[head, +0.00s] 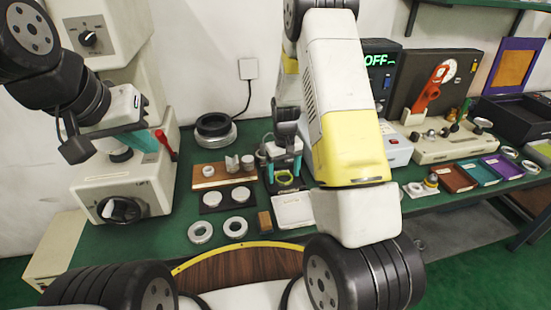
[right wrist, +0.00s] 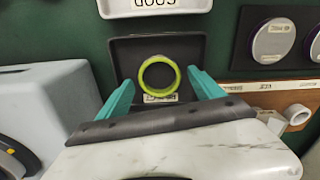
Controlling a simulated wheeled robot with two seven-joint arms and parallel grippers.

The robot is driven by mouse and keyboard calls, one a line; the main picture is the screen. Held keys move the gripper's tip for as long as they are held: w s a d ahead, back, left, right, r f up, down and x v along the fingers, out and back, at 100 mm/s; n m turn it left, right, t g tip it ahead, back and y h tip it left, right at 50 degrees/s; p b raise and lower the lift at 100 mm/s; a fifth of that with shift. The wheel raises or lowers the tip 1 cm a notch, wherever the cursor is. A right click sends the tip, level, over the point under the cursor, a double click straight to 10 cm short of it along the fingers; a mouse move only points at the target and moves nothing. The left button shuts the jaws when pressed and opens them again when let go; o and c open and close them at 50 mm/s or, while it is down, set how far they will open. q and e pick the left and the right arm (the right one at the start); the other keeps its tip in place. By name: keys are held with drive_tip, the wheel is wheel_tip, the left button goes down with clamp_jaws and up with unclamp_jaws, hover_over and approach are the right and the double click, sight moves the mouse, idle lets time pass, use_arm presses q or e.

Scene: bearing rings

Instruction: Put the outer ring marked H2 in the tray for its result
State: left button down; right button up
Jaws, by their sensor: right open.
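A yellow-green ring (right wrist: 159,76) lies flat in a small dark tray (right wrist: 125,52) in the right wrist view, with a small white tag at its edge that I cannot read. The ring also shows in the head view (head: 284,179). My right gripper (right wrist: 160,90) is open, its teal fingers on either side of the ring with gaps between. My left gripper (head: 148,140) is at the left, in front of the white machine, away from the rings; its jaw opening is unclear. A white tray (head: 293,211) beside the dark tray carries an upside-down GOOD label in the wrist view (right wrist: 154,4). No H2 mark is readable.
Pale rings (head: 200,232) lie on the green table, with discs on a black mat (head: 226,202) and a wooden block (head: 224,172) behind. Brown (head: 458,180), teal (head: 481,173) and purple (head: 502,166) trays stand at the right. A grey-white device (right wrist: 45,105) is close left of the right gripper.

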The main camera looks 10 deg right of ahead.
wheel_tip(320, 180, up, 12)
wheel_tip(320, 180, up, 7)
drive_tip(key=t, duration=0.1)
hover_over(284, 176)
drive_tip(key=s, duration=0.3)
drive_tip(key=s+a+r+m+t+y, duration=0.1)
drive_tip(key=s+r+t, duration=0.1)
drive_tip(key=s+r, duration=0.5)
drive_tip(key=s+a+r+t+y, duration=0.1)
drive_tip(key=s+r+t, duration=0.2)
drive_tip(key=s+r, duration=0.4)
drive_tip(key=s, duration=0.7)
drive_tip(key=shift+s+a+r+m, duration=0.15)
drive_tip(key=shift+s+r+m, duration=0.1)
drive_tip(key=shift+s+m, duration=0.15)
